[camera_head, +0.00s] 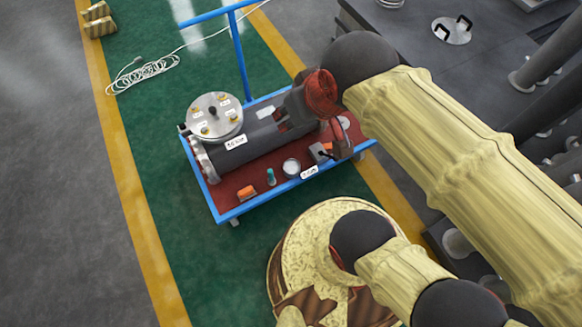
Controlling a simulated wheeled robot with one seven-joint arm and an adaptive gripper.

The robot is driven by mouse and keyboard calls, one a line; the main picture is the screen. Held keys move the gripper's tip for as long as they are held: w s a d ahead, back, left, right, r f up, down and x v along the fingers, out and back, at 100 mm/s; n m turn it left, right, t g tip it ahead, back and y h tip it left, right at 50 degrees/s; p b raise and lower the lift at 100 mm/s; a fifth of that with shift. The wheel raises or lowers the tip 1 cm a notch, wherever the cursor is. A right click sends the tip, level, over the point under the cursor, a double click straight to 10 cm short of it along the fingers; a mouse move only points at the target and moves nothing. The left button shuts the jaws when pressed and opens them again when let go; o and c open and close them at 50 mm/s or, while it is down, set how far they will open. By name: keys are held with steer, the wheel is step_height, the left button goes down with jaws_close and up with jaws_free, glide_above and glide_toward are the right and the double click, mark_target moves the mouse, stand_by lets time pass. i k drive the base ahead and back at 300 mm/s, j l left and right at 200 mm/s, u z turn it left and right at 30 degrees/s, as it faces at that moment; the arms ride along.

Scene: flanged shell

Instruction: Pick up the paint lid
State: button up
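A small round can with a pale top (291,167) stands near the front edge of the cart's red deck. Its pale top may be the paint lid, but it is too small to tell whether the lid is separate. A small pale disc (343,122) lies at the deck's right end, partly hidden by my arm. My gripper (342,150) is over the right end of the cart, right of the can and apart from it. Its fingers are small and dark, and I cannot tell whether they are open or hold anything.
The blue-framed cart (222,211) carries a grey flanged cylinder (240,147), a round metal plate with knobs (214,117), an orange item (245,192) and a small teal bottle (271,176). A white cable (145,72) lies on the green floor.

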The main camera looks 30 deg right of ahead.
mark_target(342, 122)
steer(key=z, duration=1.25)
steer(key=k+u, duration=0.15)
steer(key=u, duration=0.25)
steer(key=k+u, duration=0.15)
steer(key=u, duration=0.2)
steer(key=i+l+z, duration=0.1)
steer(key=i+l, duration=0.25)
steer(key=i, duration=0.15)
steer(key=i+l+z, duration=0.15)
steer(key=i+l, duration=0.2)
steer(key=i, duration=0.2)
